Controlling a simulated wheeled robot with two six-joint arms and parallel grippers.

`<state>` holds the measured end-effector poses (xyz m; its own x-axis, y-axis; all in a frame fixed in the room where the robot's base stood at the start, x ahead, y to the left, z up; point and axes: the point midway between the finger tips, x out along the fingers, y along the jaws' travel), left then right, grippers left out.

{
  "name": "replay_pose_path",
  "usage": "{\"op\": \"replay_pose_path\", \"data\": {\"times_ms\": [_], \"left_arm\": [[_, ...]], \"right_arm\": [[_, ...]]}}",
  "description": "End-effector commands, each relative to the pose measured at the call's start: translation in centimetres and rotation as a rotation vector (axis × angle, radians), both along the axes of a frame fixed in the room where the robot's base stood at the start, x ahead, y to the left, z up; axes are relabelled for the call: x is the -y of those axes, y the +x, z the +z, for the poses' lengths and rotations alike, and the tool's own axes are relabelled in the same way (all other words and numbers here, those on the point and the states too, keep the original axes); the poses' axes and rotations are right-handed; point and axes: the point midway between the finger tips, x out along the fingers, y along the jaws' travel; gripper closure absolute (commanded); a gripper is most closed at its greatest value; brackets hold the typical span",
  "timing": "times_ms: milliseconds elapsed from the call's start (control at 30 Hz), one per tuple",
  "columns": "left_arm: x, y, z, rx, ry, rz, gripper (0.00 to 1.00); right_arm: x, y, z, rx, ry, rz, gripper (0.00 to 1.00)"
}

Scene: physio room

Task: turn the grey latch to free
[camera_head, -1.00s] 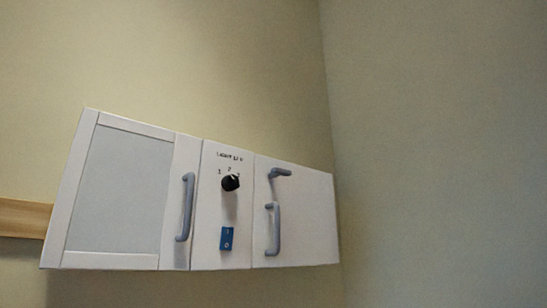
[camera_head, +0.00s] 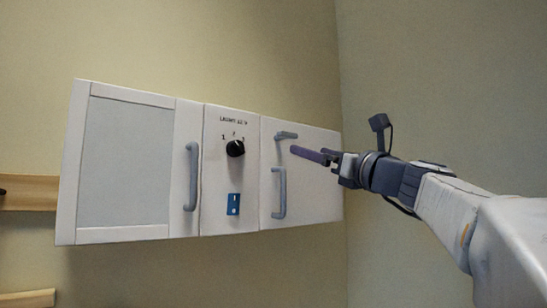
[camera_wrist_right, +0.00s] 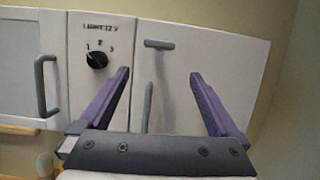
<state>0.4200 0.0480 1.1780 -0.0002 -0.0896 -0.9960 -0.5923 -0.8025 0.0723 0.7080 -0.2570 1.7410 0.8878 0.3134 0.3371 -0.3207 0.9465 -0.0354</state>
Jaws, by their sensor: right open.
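The grey latch (camera_head: 286,135) is a short lever near the top left of the right-hand cabinet door. It lies about level, above that door's grey handle (camera_head: 279,193). In the right wrist view the latch (camera_wrist_right: 159,44) is ahead of and between the spread fingers, toward the top of the picture. My right gripper (camera_head: 312,155), with purple fingers, comes in from the right in the head view, in front of the door. It is open and empty; the right wrist view shows both fingers (camera_wrist_right: 164,75) apart. No contact with the latch shows. My left gripper is not in view.
The white wall cabinet (camera_head: 66,175) has a frosted left door with a grey handle (camera_head: 191,177). Its middle panel carries a black knob (camera_head: 235,148) and a blue switch (camera_head: 233,205). Wooden rails (camera_head: 28,192) are at the left. The corner wall (camera_head: 440,80) stands right of the cabinet.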

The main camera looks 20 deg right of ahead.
Motion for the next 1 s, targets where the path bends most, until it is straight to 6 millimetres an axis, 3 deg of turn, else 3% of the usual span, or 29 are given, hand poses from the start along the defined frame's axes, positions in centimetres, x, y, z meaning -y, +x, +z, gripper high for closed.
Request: {"op": "replay_pose_path", "data": {"times_ms": [33,167,500,700,1000], "left_arm": [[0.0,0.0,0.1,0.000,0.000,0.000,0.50],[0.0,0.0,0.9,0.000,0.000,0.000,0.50],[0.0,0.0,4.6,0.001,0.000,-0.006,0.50],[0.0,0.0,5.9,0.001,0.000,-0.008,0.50],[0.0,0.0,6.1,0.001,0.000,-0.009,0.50]], "right_arm": [[0.1,-0.5,1.2,0.021,0.026,0.011,0.03],[-0.3,-0.1,2.6,0.037,0.055,0.028,0.03],[-2.3,5.3,5.1,0.033,0.052,0.026,0.03],[-3.1,7.5,5.8,0.034,0.051,0.025,0.03],[-3.3,8.2,5.7,0.034,0.050,0.022,0.03]]}}
